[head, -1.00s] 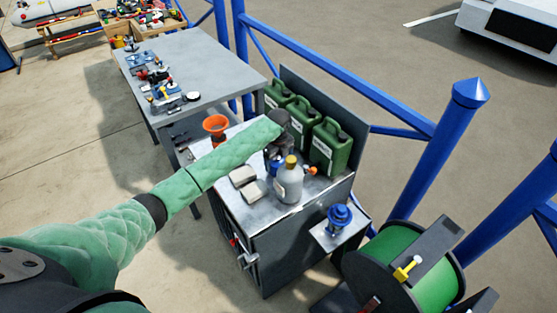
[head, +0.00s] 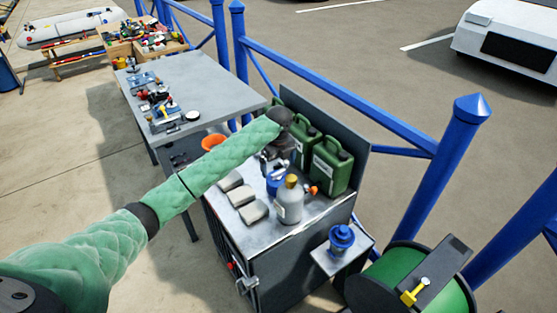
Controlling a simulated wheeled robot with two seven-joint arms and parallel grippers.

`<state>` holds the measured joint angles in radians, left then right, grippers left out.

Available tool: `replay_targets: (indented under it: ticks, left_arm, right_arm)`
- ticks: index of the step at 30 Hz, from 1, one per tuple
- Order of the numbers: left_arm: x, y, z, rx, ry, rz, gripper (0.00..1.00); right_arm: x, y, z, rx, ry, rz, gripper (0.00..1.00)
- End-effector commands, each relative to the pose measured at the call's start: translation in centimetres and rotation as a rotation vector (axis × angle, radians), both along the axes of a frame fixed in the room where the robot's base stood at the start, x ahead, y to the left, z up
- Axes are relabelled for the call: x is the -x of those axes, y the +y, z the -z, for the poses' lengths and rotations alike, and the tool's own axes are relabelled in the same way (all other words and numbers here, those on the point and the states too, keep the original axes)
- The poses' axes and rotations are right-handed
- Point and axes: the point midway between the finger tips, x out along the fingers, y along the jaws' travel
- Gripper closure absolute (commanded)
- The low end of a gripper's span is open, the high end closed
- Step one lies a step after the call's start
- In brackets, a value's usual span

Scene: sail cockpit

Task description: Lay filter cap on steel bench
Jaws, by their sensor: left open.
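My left gripper (head: 278,150) is dark and points down over the cabinet's steel top (head: 285,232), at the end of my green-sleeved arm. It is open; its fingertips are small and partly hidden. A blue item (head: 276,182) stands just below it, partly behind a grey bottle; I cannot tell whether they touch. A blue filter-like housing with a round top (head: 342,238) stands on the small side shelf. I cannot tell which blue part is the filter cap. A grey metal bench (head: 190,80) stands behind at the left. My right gripper is out of view.
The grey bottle with a yellow cap (head: 290,200), several pale pads (head: 241,196) and green jerrycans (head: 331,165) crowd the cabinet. My arm partly hides an orange funnel (head: 212,141). Tools line the bench's left side; its right side is clear. A hose reel (head: 425,285) stands front right.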

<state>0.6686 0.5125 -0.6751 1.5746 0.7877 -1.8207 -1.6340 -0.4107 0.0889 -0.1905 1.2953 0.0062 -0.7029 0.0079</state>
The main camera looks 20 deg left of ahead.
Motion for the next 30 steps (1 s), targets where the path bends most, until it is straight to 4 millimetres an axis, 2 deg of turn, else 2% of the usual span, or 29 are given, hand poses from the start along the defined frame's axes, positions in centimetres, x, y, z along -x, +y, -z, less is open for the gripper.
replay_targets:
  ticks: [6, 12, 30]
  left_arm:
    - [-0.1, 0.0, -2.7, 0.0, -0.002, 0.0, 0.0]
    - [0.0, 0.0, -4.0, 0.0, 0.0, 0.0, 0.0]
    - [0.0, 0.0, -4.3, 0.001, 0.001, -0.001, 0.0]
  right_arm:
    - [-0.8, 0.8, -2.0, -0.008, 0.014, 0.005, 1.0]
    - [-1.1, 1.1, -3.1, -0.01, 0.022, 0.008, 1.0]
    - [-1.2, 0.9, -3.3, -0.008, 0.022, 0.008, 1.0]
